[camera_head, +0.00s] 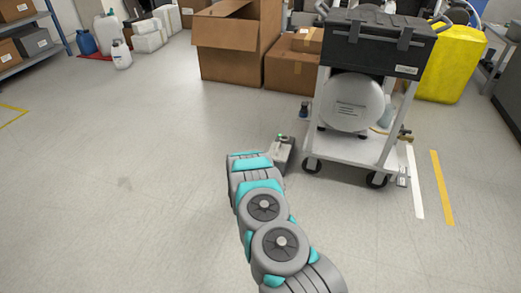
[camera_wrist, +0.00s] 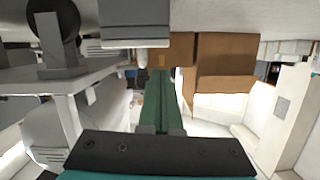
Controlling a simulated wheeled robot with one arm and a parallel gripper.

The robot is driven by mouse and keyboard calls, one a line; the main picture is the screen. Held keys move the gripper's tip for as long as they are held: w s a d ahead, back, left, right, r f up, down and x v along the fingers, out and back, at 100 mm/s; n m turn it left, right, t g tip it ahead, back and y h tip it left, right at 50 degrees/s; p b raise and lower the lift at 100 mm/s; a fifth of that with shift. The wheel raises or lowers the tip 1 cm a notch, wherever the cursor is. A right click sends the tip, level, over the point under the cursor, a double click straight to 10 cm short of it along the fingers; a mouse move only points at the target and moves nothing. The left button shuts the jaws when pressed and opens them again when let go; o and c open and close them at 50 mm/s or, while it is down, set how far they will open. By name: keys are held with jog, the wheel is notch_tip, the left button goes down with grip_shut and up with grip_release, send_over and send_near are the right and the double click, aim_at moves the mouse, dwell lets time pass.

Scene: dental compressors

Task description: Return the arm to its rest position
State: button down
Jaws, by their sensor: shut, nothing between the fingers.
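My arm (camera_head: 263,208) reaches forward from the bottom of the head view, bent over the open floor. At its far end a grey wrist part (camera_head: 283,154) shows just left of the cart; the fingers are too small to make out there. In the wrist view the green fingers of my gripper (camera_wrist: 161,78) lie together, shut and empty. The wheeled cart (camera_head: 345,148) carries a round light-grey tank (camera_head: 353,102) under a black case (camera_head: 377,42). The wrist view looks turned over, with the cart on its left.
An open cardboard box (camera_head: 227,60) and a lower box (camera_head: 292,72) stand behind the cart. A yellow container (camera_head: 450,62) is at the right. White jugs (camera_head: 121,55) and a shelf (camera_head: 32,45) are at the back left. The floor at left is clear.

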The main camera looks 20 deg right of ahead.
jog(key=a+r+n+g+y+p, duration=0.2)
jog(key=a+r+y, duration=0.5)
jog(key=a+r, duration=0.7)
jog(key=s+a+r+n+g+y+p, duration=0.1)
jog(key=s+a+r+n+g+y, duration=0.2)
jog(key=s+r, duration=0.65)
jog(key=s+a+r+n+g+y+p, duration=0.15)
jog(key=s+a+r, duration=0.35)
jog(key=s+r, duration=0.5)
jog(key=s+d+r+g+h+p, duration=0.1)
jog(key=s+d+r+g, duration=0.1)
jog(key=s, duration=1.2)
jog(key=s+d+r+n+g+h+p, duration=0.1)
jog(key=s+d+r+g, duration=0.2)
jog(key=s, duration=1.2)
jog(key=s+d+r+g+h+p, duration=0.1)
jog(key=s+d+r+g, duration=0.2)
jog(key=s, duration=1.1)
jog(key=shift+s+d+r, duration=0.4)
jog(key=shift+d+r, duration=0.25)
jog(key=shift+r, duration=0.3)
